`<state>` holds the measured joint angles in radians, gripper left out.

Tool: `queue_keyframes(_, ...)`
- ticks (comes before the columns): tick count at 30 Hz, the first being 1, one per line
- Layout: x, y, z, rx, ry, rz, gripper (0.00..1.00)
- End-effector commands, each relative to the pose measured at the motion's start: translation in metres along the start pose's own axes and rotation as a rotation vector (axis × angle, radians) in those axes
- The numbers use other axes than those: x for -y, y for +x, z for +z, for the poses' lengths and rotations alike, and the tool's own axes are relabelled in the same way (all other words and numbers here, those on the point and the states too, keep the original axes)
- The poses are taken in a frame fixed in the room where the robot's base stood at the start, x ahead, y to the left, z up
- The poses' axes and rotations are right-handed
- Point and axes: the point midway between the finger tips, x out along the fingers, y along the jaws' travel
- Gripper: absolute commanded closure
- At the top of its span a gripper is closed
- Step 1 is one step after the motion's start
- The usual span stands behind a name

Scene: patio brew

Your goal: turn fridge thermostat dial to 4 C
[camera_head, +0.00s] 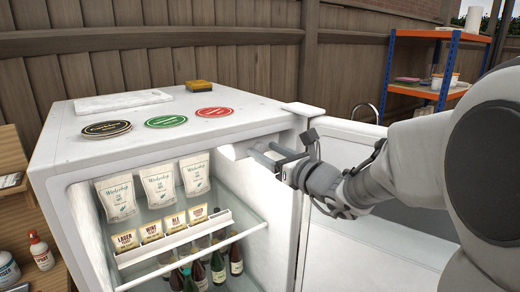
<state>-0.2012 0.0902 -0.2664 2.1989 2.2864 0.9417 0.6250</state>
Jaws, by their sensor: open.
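The white fridge (75,160) stands open in the head view, with its interior facing me. A white housing (232,153) sits at the upper right inside, under the top. My gripper (265,156) reaches in from the right, with its fingers pointing left at this housing. It is open, with a gap between the fingers and nothing seen in it. The thermostat dial cannot be made out; the fingers and the housing's edge may hide it. I cannot tell whether the fingers touch anything, nor read a setting.
White pouches (158,185) stand on the upper shelf, with labelled packets (150,230) in a rack and bottles (218,268) below. Coasters (166,121) and a sponge (199,86) lie on top. The open door (345,245) is at right, behind my arm. A shelving unit (448,75) stands farther back.

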Motion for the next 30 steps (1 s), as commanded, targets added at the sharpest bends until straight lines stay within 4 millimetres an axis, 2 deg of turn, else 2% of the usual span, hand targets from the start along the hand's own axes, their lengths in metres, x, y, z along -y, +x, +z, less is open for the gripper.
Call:
queue_keyframes(11, -0.0002, 0.0042, -0.0004, 0.000, 0.000, 0.000, 0.36)
queue_keyframes(21, -0.0001, 0.0039, -0.0003, 0.000, 0.000, 0.000, 0.98)
queue_keyframes(22, -0.0001, 0.0039, -0.0003, 0.000, 0.000, 0.000, 1.00)
queue_keyframes(30, 0.0000, 0.0038, -0.0004, 0.000, 0.011, 0.000, 1.00)
